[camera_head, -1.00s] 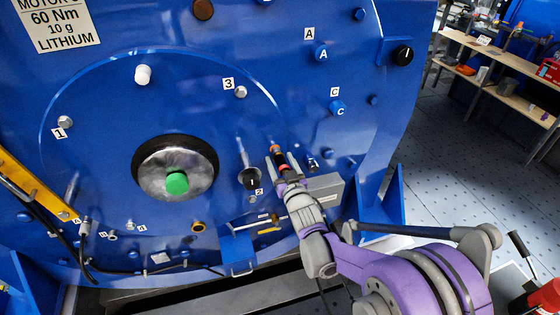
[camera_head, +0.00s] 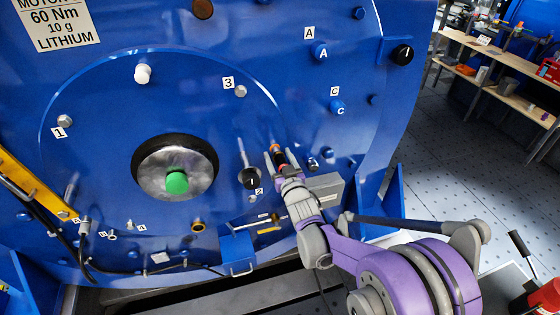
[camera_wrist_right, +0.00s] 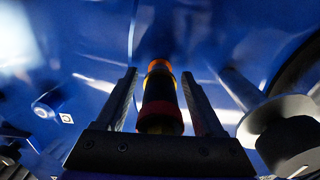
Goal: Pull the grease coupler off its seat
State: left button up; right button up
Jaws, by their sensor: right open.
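The grease coupler, a black cylinder with orange and red bands (camera_head: 281,159), points out from the lower right of the blue motor face. In the right wrist view the coupler (camera_wrist_right: 160,100) stands between the two fingers. My right gripper (camera_head: 280,154) is open around it, with a finger on each side. In the wrist view the gripper (camera_wrist_right: 160,76) shows a gap on both sides of the coupler. The coupler's far end meets the blue surface, but its seat is hard to make out. My left gripper is out of view.
A black knob on a metal rod (camera_head: 250,178) juts out left of the gripper; it shows large at the right in the wrist view (camera_wrist_right: 285,135). A grey box (camera_head: 326,188) sits just below right. A shelf bench (camera_head: 500,62) stands far right.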

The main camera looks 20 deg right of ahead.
dwell(0.8)
grip_shut()
dwell(1.3)
jog(key=shift+s+d+b, duration=0.1)
jog(key=shift+s+b, duration=0.2)
jog(key=shift+s, duration=2.7)
jog(key=shift+s, duration=0.1)
jog(key=s+p, duration=0.1)
jog(key=s, duration=2)
jog(key=shift+s+d, duration=0.4)
